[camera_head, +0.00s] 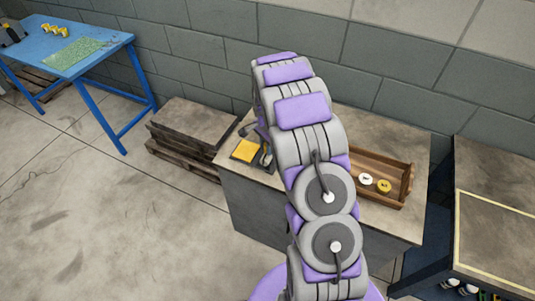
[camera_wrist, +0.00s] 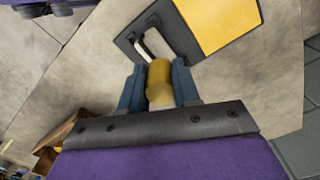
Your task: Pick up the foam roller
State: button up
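The foam roller (camera_wrist: 159,78) shows in the wrist view as a short yellow cylinder with a pale part towards my palm. It lies between the two blue fingers of my gripper (camera_wrist: 159,86), which appear to touch it on both sides. Below it is the bare grey worktop (camera_wrist: 88,75); I cannot tell whether the roller touches it.
Just beyond the fingertips lies a dark tray (camera_wrist: 128,42) with a white-handled tool (camera_wrist: 158,45) and a yellow pad (camera_wrist: 222,18). A wooden box (camera_head: 400,180) holds a white roll (camera_head: 366,179) and a yellow roll (camera_head: 384,186). A blue table (camera_head: 40,47) stands far left.

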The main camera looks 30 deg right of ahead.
grip_shut()
jog(key=shift+r, duration=0.55)
notch_tip(320, 180, up, 3)
jog(key=shift+s+f+p, duration=0.1)
jog(key=shift+p, duration=0.55)
jog(key=s+d+r+p, duration=0.1)
jog(key=s+d, duration=0.4)
jog(key=s, duration=1)
jog(key=shift+d+p, duration=0.15)
jog(key=shift+p, duration=0.6)
jog(key=shift+c, duration=0.3)
grip_release()
jog(key=c, duration=0.3)
